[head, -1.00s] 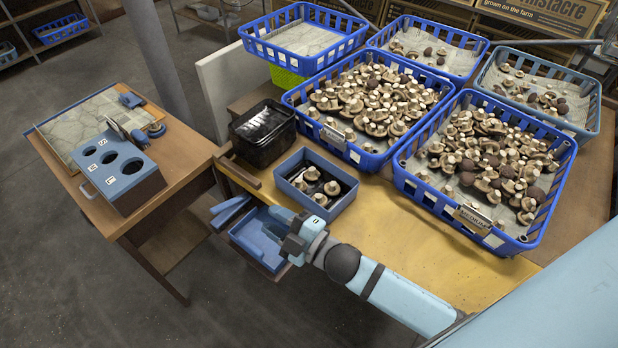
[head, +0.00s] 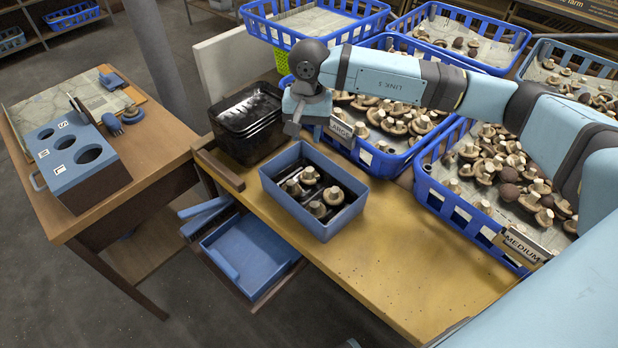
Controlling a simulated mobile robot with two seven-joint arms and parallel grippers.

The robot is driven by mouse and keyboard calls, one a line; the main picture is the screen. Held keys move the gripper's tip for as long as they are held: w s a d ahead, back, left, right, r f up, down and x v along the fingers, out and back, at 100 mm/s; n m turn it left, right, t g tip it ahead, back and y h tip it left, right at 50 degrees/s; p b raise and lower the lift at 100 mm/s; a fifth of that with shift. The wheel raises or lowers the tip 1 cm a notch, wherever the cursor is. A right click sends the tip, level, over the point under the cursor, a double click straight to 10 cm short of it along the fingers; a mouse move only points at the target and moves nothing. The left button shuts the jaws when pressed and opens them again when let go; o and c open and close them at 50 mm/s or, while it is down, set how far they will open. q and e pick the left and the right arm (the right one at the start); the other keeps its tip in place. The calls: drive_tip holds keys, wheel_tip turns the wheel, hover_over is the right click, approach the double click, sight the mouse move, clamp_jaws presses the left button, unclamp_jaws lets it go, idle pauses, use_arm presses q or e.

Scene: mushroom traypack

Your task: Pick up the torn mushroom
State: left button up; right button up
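A small blue-grey tray (head: 349,217) with a dark inside stands on the yellow worktable and holds several mushrooms (head: 309,175). I cannot tell which of them, if any, is torn. My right gripper (head: 292,130) hangs above the tray's back edge, between a stack of black trays and the LARGE crate, pointing down. It is seen from behind, and its finger gap is hidden, so I cannot tell if it is open or holds anything. My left gripper is not in view.
Blue crates of mushrooms, labelled LARGE (head: 340,127) and MEDIUM (head: 522,245), stand at the back right. Stacked black trays (head: 247,122) stand left of the small tray. An open blue bin (head: 245,258) sits below the table edge. The table front (head: 400,270) is clear.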

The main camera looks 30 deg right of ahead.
hover_over(309, 170)
drive_tip(key=shift+h, duration=0.3)
wheel_tip(309, 170, down, 7)
drive_tip(key=shift+s+d+f, duration=0.1)
drive_tip(key=shift+f, duration=0.05)
drive_tip(key=shift+f+b, duration=0.45)
drive_tip(key=shift+f, duration=2.6)
drive_tip(key=c, duration=0.5)
